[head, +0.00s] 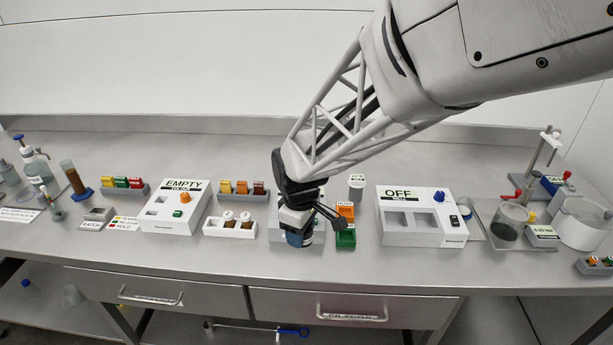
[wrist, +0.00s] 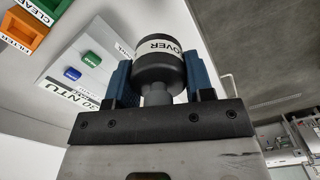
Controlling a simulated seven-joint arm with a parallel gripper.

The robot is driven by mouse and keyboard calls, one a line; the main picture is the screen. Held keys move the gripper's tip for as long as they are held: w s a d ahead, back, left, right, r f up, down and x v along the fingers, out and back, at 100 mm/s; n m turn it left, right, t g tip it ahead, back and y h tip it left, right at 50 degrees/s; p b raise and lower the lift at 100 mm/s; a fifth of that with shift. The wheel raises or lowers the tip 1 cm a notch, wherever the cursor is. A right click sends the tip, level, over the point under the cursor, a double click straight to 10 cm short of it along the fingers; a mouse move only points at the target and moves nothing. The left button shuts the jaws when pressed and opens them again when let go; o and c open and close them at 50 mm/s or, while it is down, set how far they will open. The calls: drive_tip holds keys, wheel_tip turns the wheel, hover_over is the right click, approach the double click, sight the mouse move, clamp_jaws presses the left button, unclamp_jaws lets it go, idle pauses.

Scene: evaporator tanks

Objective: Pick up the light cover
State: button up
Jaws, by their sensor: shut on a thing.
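The light cover (wrist: 158,66) is a dark grey cylinder with a narrower neck and a white label band reading "OVER". In the wrist view it sits between the two blue fingers of my gripper (wrist: 160,82), which is shut on it. In the head view my gripper (head: 299,236) is low over the front middle of the bench. My arm and wrist hide most of the cover there. I cannot tell from the head view whether the cover touches anything below it.
Orange and green bins (head: 345,239) stand just right of my gripper. A white "OFF" box (head: 421,214) is further right, and an "EMPTY" box (head: 176,207) is left. A white rack with small bottles (head: 230,227) stands close on the left. The bench's front edge is near.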

drive_tip(key=shift+s+d, duration=0.3)
drive_tip(key=shift+s, duration=0.35)
idle(0.4)
